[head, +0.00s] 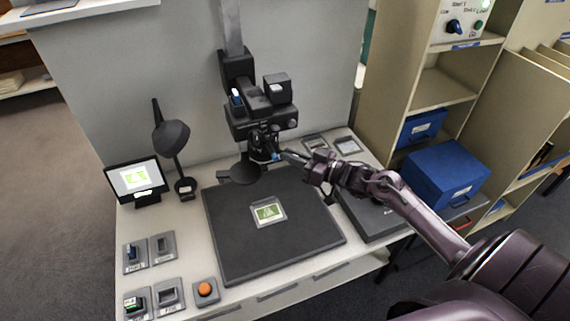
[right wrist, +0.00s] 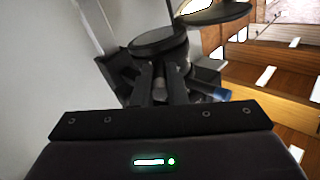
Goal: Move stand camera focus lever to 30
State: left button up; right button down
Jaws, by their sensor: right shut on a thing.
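The stand camera (head: 262,118) is black and hangs on a column above the copy stand's dark baseboard (head: 232,255). My right gripper (head: 281,156) reaches in from the right at the lens, below the camera body. In the right wrist view its two fingers (right wrist: 160,85) are shut on a small grey peg (right wrist: 159,80), which I take to be the focus lever. A blue part (right wrist: 217,95) lies just right of the fingers, and blue also shows at the fingertips in the head view. The scale and the 30 mark cannot be read. My left gripper is not in view.
A green-and-white card (head: 268,212) lies on the baseboard. A small screen (head: 135,181), a lamp (head: 171,136) and an orange button (head: 205,289) stand to the left. Shelves with a blue box (head: 444,172) stand right. A dark round disc (head: 245,172) sits below the lens.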

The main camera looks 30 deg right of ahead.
jog(key=shift+w+d+n+g+y+b, duration=0.25)
jog(key=shift+d+n+g+y+b, duration=0.2)
jog(key=shift+n+y, duration=0.2)
jog(key=c, duration=1.5)
grip_release()
jog(key=shift+o, duration=0.2)
jog(key=b+v, duration=0.1)
jog(key=v, duration=0.6)
jog(key=shift+s+d, duration=0.2)
jog(key=shift+s, duration=0.05)
jog(key=shift+f, duration=0.1)
